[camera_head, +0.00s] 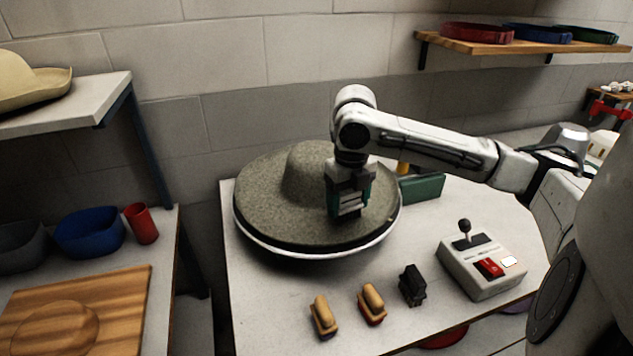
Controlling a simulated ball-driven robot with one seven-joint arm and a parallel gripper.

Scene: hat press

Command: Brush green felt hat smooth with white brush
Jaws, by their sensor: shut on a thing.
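The felt hat (270,190), a dull grey-green with a speckled surface, lies crown up with its wide brim spread on a round, white-rimmed support on the table. My gripper (349,200) is over the right part of the brim, just right of the crown. The jaws hide much of the brush. I cannot tell whether its underside touches the felt.
Two tan-topped brushes (323,317) (372,303) and a black one (412,285) stand along the table's front. A control box (481,265) with a lever is at right. A green box (422,187) is behind my gripper. Shelves flank the wall.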

